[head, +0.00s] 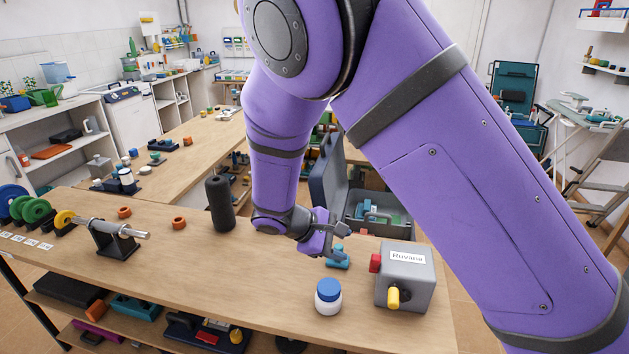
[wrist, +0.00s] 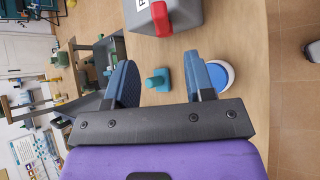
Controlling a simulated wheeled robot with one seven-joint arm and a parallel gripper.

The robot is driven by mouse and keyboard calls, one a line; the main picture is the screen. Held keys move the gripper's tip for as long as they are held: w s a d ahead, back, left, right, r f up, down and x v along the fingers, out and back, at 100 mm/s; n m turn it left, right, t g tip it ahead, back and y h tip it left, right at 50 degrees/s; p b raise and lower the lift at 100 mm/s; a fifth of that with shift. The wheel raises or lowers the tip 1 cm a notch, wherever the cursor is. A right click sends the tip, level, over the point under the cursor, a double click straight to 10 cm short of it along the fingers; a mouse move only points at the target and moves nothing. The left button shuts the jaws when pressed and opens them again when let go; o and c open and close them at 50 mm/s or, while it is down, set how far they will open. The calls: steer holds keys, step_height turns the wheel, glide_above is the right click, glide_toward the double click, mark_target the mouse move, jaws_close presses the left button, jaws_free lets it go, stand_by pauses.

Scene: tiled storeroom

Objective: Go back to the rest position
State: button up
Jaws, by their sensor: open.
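My arm reaches over the wooden table (head: 190,262). My gripper (head: 340,242) is above the tabletop, left of the grey box. In the wrist view my gripper (wrist: 160,68) is open, with its two blue fingers apart. A small teal piece (head: 338,261) is below the gripper in the head view. In the wrist view the teal piece (wrist: 158,80) shows in the gap between the fingers, not gripped.
A white bottle with a blue lid (head: 328,297) and a grey box labelled Ruvane (head: 408,262), with red and yellow parts, stand close by. A black cylinder (head: 219,205) stands left of my arm. An open case (head: 375,212) lies behind.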

steer(key=s+d+r+m+g+y, duration=0.1)
steer(key=s+d+r+m+y, duration=0.25)
steer(key=d+r, duration=0.45)
steer(key=s+d+r+m+y, duration=0.3)
steer(key=s+d+r+y, duration=0.15)
steer(key=r, duration=0.65)
steer(key=s+d+r+m+t+y, duration=0.1)
steer(key=s+d+r+m+t, duration=0.1)
steer(key=s, duration=0.6)
steer(key=s+d+r+m+t+y, duration=0.1)
steer(key=s+d+r+m+t, duration=0.2)
steer(key=s+d+r, duration=0.2)
steer(key=s+r, duration=0.2)
steer(key=s, duration=0.1)
steer(key=shift+d+r, duration=0.2)
steer(key=shift+r, duration=0.05)
